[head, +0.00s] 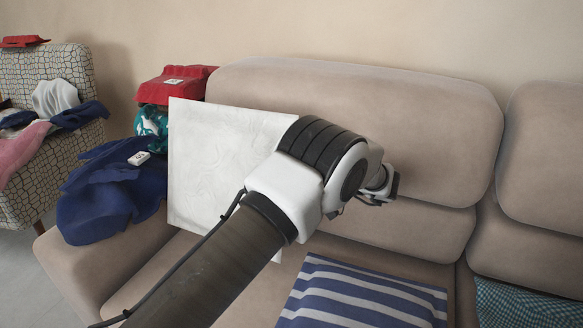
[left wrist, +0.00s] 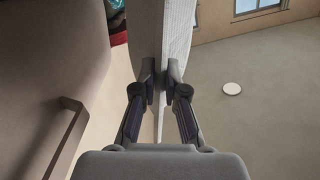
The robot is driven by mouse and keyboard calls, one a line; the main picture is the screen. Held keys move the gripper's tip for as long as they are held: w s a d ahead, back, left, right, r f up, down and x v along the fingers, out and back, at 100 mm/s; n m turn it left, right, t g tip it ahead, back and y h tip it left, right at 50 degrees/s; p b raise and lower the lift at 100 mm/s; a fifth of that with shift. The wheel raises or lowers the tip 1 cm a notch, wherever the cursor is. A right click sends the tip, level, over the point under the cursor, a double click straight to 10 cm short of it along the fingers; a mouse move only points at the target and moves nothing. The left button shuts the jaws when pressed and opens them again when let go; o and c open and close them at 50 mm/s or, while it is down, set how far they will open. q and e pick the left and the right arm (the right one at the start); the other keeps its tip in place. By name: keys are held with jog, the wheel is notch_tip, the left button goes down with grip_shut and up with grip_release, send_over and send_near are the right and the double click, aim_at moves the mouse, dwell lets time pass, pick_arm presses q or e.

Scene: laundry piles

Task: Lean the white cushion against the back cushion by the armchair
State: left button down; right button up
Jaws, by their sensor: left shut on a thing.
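The white cushion (head: 215,160) stands upright at the left end of the beige sofa in the head view, in front of the back cushion (head: 370,125) nearest the armchair (head: 60,150). In the left wrist view, my left gripper (left wrist: 163,80) is shut on the edge of the white cushion (left wrist: 178,35), with one finger on each side. Whether the white cushion touches the back cushion cannot be told. My right gripper is not in view.
A blue striped cushion (head: 360,295) and a teal checked cushion (head: 525,305) lie on the seat. Dark blue cloth (head: 105,195) covers the sofa's left arm, with red (head: 175,84) and teal cloth (head: 150,125) behind. Clothes lie on the armchair.

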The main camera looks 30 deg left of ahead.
pick_arm(q)
jog(key=w+f+b, duration=0.4)
jog(key=f+b, duration=0.3)
jog(key=f, duration=0.2)
jog(key=shift+a+m, duration=0.25)
jog(key=shift+m, duration=0.15)
jog(key=shift+w, duration=0.15)
